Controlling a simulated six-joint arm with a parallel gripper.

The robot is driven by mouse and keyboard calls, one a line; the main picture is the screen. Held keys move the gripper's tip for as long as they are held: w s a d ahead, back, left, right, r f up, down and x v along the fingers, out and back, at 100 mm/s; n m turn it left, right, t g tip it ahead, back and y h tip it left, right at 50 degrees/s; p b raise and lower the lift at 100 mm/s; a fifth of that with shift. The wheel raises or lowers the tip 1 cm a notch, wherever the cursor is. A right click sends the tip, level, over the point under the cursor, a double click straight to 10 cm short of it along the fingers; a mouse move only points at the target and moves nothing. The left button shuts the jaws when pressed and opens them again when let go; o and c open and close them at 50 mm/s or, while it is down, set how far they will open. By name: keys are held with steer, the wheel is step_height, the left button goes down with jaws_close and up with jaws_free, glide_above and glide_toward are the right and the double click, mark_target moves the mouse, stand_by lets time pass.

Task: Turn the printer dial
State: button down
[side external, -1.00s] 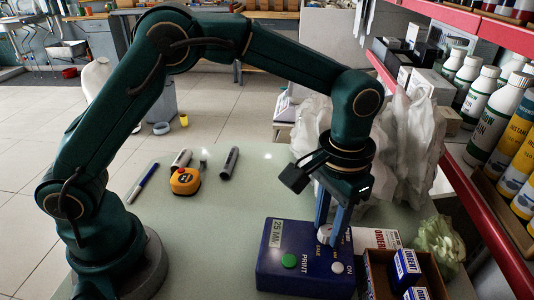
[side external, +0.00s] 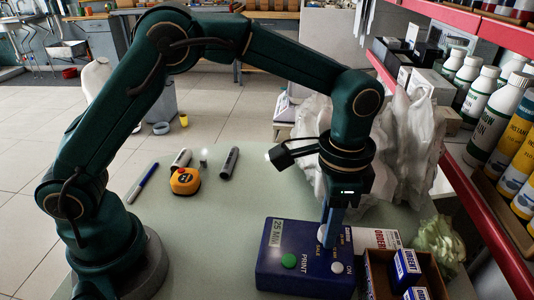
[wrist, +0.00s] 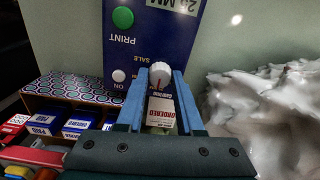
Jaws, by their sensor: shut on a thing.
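The printer (side external: 275,265) is a blue box on the pale table, with a green button, a small white button and printed labels on its top. Its white dial (side external: 322,234) is partly hidden by my gripper in the side view. In the wrist view the dial (wrist: 160,74) is a ribbed white knob with a red mark. My gripper (wrist: 160,76) points down over the printer, its two blue fingers on either side of the dial and shut on it. In the side view the fingers (side external: 328,238) overlap, one behind the other.
A carton of small blue and white boxes (side external: 405,265) stands against the printer's right side. Crumpled white plastic (side external: 400,150) and a red-edged shelf of bottles (side external: 495,110) are at the right. A yellow tape measure (side external: 185,181) and pens lie left; the table between is clear.

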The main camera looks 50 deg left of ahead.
stand_by(0.3)
steer(key=c, duration=0.5)
jaws_free()
steer(key=shift+c, duration=0.2)
steer(key=shift+r, duration=2.6)
